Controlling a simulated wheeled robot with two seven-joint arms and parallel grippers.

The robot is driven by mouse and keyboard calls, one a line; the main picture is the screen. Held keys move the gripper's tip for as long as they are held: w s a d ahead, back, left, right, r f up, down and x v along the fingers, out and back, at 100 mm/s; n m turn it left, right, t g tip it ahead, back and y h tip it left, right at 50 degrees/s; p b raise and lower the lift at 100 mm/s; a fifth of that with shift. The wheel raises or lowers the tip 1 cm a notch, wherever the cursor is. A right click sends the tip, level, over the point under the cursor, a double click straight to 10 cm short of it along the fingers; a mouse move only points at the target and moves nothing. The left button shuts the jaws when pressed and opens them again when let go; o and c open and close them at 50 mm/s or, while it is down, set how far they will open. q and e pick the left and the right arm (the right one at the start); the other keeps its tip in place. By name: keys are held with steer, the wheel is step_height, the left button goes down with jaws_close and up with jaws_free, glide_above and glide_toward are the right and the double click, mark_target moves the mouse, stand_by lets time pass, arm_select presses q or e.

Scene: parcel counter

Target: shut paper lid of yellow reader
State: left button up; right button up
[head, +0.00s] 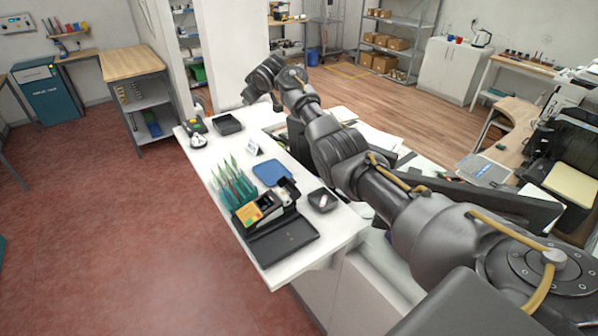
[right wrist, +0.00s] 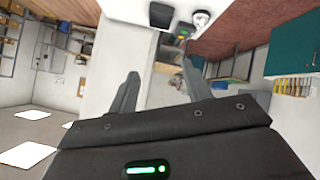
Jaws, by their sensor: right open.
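A yellow-and-black device (head: 262,209), which looks like the yellow reader, stands at the near end of the white counter, beside a flat black panel (head: 283,240). Whether it has a raised paper lid is too small to tell. My right gripper (head: 262,98) is above the far part of the counter, well away from the near device. In the right wrist view its fingers (right wrist: 158,88) are apart and empty. My left gripper is not in view.
On the counter are a black tray (head: 228,124), a white rounded item (head: 198,141), green pointed stems (head: 232,186), a blue pad (head: 272,173) and a small dark dish (head: 322,200). My right arm crosses over the counter's right side. Open red floor lies left.

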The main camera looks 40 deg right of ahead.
steer(key=s+d+f+m+g, duration=0.3)
steer(key=s+d+f+m, duration=0.15)
steer(key=d+m, duration=0.25)
steer(key=m+g+y, duration=0.6)
steer(key=m+g, duration=0.2)
steer(key=m, duration=0.8)
glide_toward(294, 180)
steer(key=shift+h, duration=0.3)
steer(key=x, duration=0.7)
steer(key=shift+a, duration=0.25)
